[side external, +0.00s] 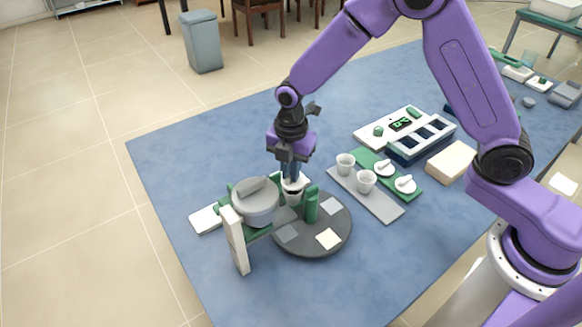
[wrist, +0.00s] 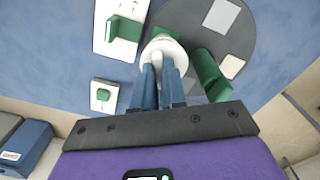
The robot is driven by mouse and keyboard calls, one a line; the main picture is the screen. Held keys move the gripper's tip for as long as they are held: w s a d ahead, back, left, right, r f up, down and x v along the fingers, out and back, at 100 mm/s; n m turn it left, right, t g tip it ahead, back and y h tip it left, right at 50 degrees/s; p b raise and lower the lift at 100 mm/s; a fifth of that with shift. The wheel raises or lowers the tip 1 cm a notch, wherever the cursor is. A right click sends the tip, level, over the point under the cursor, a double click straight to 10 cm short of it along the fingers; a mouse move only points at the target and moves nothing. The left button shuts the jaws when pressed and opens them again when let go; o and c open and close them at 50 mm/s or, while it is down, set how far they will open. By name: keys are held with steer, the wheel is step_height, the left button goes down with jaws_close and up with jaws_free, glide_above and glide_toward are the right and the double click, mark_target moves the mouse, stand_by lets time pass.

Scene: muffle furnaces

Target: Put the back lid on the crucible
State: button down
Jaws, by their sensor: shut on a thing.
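My gripper (side external: 291,172) points down over the dark round plate at the left of the table. It is shut on the handle of a white lid (side external: 296,181), its blue fingers on either side of the handle in the wrist view (wrist: 163,88). The white crucible (side external: 292,197) is directly under the lid at the back edge of the plate. The lid (wrist: 165,46) hides most of the crucible in the wrist view. I cannot tell whether lid and crucible touch. Two other lids (side external: 384,168) (side external: 405,184) lie on a green mat (side external: 365,157), whose back end is bare.
A grey cylindrical vessel (side external: 254,205) on a green support with a white post (side external: 234,240) stands close left of my gripper. A green upright block (side external: 312,204) stands just right of the crucible. Two white crucibles (side external: 346,160) (side external: 366,181) stand on a grey strip. The front table is clear.

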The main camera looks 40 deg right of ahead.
steer(key=shift+f, duration=0.9)
steer(key=c, duration=0.7)
jaws_free()
steer(key=shift+r, duration=0.1)
steer(key=shift+r, duration=3.95)
